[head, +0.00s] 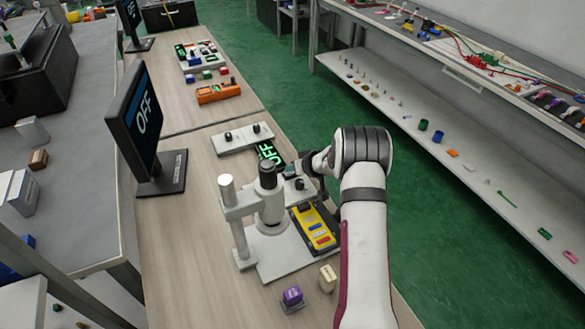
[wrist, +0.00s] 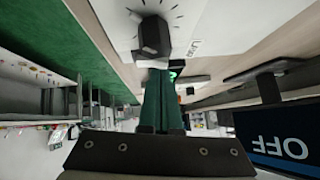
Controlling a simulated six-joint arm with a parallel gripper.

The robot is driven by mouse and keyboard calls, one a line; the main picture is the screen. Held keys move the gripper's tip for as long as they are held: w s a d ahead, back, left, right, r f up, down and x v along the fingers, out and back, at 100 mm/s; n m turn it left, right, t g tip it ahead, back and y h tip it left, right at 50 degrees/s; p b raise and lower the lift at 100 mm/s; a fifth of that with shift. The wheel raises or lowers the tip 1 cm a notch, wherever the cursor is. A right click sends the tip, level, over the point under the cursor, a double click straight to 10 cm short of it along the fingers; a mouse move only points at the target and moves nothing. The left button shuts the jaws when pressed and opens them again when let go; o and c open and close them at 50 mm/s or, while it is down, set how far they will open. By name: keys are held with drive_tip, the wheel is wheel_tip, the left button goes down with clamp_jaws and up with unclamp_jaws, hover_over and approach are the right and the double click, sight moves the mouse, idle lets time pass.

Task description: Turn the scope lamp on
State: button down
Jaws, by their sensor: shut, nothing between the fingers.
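A grey-white microscope (head: 270,212) stands on a pale base plate on the wooden bench, in the middle of the head view. A dark monitor (head: 140,115) left of it reads OFF; it also shows upside down in the wrist view (wrist: 285,140). A green-lit display (head: 268,152) behind the microscope also appears to read OFF. In the wrist view a black knob (wrist: 153,38) with tick marks around it sits on a white panel, its label unreadable. My gripper (wrist: 160,72) is shut and empty, its tips close to this knob; contact cannot be told.
A white panel with two black knobs (head: 242,138) lies behind the microscope. A yellow device (head: 316,228) sits right of it. A purple switch block (head: 292,296) and a beige one (head: 328,278) are in front. An orange box (head: 218,92) is farther back.

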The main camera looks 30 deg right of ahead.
drive_tip(key=shift+a+f, duration=0.25)
drive_tip(key=shift+f, duration=0.15)
drive_tip(key=shift+s+d, duration=0.1)
drive_tip(key=shift+d, duration=0.8)
drive_tip(key=shift+r, duration=0.1)
drive_tip(key=r, duration=0.2)
drive_tip(key=d+r, duration=0.1)
drive_tip(key=r, duration=0.1)
drive_tip(key=shift+r, duration=0.25)
drive_tip(key=v, duration=0.9)
drive_tip(key=shift+s, duration=0.3)
drive_tip(key=shift+a+r, duration=0.1)
